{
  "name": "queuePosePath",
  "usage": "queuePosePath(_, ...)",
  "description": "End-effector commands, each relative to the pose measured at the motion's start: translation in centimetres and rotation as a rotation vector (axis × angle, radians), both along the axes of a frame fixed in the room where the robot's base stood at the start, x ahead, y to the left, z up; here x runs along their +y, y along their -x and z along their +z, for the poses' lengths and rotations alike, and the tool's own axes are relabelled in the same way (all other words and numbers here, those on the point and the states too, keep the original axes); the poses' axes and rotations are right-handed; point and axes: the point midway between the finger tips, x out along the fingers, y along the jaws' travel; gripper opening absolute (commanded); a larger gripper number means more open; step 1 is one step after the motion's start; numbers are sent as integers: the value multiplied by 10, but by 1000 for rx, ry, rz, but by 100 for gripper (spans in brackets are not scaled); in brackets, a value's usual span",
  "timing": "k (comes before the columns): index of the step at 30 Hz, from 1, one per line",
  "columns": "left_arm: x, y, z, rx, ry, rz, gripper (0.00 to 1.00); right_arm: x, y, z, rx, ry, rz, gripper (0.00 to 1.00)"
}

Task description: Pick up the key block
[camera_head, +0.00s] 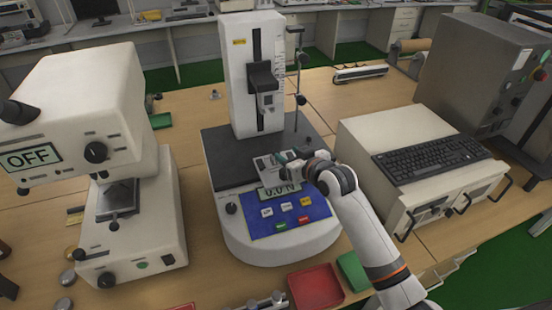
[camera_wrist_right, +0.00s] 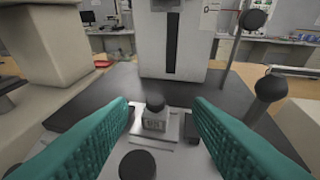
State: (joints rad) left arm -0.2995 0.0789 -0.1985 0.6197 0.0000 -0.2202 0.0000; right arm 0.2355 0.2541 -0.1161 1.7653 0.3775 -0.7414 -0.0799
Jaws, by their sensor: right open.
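A small grey metal block with a dark round knob on top, which looks like the key block (camera_wrist_right: 154,121), sits on a flat metal plate at the front of the test machine's dark platform. My right gripper (camera_wrist_right: 160,106) is open, with its teal ribbed fingers on either side of the block and visible gaps on both sides. In the head view, my right gripper (camera_head: 284,158) is over the front of the platform, above the display; it largely hides the block there. My left gripper is not in view.
The test machine's column (camera_head: 254,75) rises behind the gripper, with a thin rod (camera_head: 298,80) and dark knobs beside it. A white instrument (camera_head: 95,120) stands left. A keyboard (camera_head: 430,157) lies on a cabinet at right. Red (camera_head: 315,287) and green (camera_head: 352,271) trays lie in front.

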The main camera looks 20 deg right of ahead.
Motion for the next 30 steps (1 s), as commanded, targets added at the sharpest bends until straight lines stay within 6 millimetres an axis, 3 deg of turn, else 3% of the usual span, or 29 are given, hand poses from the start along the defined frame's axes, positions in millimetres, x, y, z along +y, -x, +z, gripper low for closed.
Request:
queuePosePath(18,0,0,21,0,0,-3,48,19,-55,-29,2,-1,-1,46)
queuePosePath(29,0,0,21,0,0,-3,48,21,-62,-34,2,1,-1,46)
queuePosePath(30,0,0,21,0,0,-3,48,21,-62,-34,2,1,-1,39)
